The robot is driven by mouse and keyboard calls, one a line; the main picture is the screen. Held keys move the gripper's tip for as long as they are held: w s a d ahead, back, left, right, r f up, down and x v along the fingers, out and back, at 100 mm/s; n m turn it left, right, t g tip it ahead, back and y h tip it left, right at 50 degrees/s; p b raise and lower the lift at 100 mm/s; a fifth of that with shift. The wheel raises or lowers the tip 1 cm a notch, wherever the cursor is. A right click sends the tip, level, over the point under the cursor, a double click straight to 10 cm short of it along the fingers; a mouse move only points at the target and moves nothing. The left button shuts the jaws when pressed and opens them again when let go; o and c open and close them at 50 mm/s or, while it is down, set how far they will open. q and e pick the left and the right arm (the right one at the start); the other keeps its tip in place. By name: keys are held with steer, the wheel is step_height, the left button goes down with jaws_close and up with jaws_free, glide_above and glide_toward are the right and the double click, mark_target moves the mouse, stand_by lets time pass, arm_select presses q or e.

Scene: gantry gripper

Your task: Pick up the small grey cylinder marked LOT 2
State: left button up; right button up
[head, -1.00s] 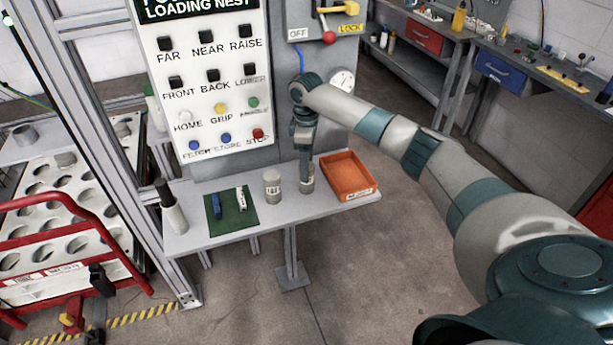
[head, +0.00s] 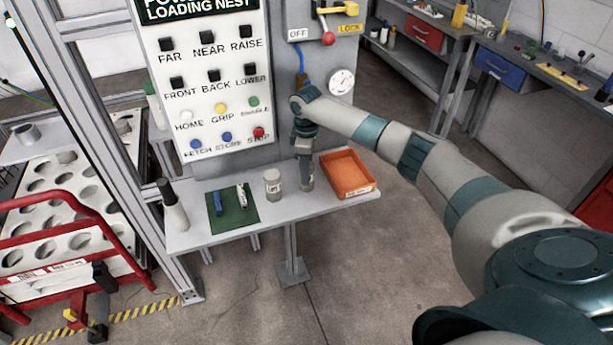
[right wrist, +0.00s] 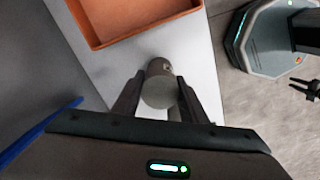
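Two small grey cylinders stand upright on the grey shelf (head: 340,206) in the head view. One cylinder (head: 272,184) stands free with a pale label. The other cylinder (head: 308,184) is under my right gripper (head: 305,180), beside the orange tray. The lettering on both is too small to read. In the right wrist view my right gripper (right wrist: 160,90) has a finger on each side of the cylinder (right wrist: 158,92). The fingers look open, with narrow gaps beside it; contact is hard to judge. My left gripper is not in view.
The orange tray (head: 347,186) sits close to the right of the gripper. A green mat (head: 235,222) with small blue and white items lies to the left, by a dark-topped bottle (head: 174,208). The button panel (head: 207,95) rises behind the shelf.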

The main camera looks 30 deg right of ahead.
steer(key=c, duration=0.4)
steer(key=shift+w+r, duration=0.1)
steer(key=shift+r, duration=0.05)
steer(key=shift+r+b, duration=0.45)
steer(key=shift+r, duration=0.05)
step_height(320, 180, up, 2)
steer(key=shift+r+b, duration=0.2)
steer(key=shift+b, duration=0.45)
steer(key=s+d+r+b, duration=0.3)
steer(key=s+d+r, duration=0.4)
steer(key=s+d, duration=0.1)
steer(key=shift+s+r+b, duration=0.15)
steer(key=shift+s+b, duration=0.2)
